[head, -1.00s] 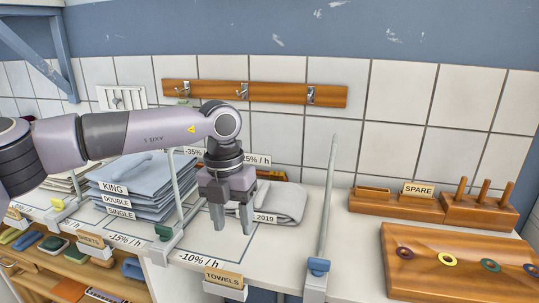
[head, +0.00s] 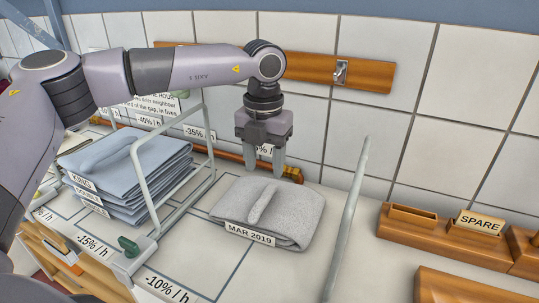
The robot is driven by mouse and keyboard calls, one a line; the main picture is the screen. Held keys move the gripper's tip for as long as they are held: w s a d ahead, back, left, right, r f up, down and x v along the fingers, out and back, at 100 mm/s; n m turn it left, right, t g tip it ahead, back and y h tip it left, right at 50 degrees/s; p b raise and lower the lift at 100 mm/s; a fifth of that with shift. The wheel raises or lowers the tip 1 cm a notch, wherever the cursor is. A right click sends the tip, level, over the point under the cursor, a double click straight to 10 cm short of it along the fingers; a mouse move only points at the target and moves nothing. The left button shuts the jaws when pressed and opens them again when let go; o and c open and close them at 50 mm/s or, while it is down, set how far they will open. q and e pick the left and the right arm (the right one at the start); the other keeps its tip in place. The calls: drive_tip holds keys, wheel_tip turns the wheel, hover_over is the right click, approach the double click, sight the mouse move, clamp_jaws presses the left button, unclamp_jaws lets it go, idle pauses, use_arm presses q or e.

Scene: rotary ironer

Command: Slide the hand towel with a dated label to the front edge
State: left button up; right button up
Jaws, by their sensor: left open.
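The hand towel (head: 286,205) is grey and folded, and lies on the white shelf between two pale metal dividers. A label reading "MAR 2019" (head: 251,233) is on its front edge. My left gripper (head: 264,172) points down with its fingers apart and empty, above and behind the towel, near the tiled wall. I cannot tell whether its fingertips touch anything there. The shelf's front edge is marked "-10% / h" (head: 167,290) in front of the towel. My right gripper is out of view.
A stack of blue folded linen (head: 125,170) stands to the left, beyond a metal divider (head: 160,200). Another divider (head: 347,220) stands right of the towel. A wooden holder marked SPARE (head: 480,222) is at the right. A wooden-backed brush (head: 290,172) lies behind the towel.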

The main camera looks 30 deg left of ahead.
sight(264, 195)
use_arm(q)
drive_tip(key=shift+s, duration=0.1)
drive_tip(key=shift+f+p, duration=0.4)
drive_tip(key=shift+f, duration=3.15)
drive_tip(key=shift+c, duration=0.3)
clamp_jaws()
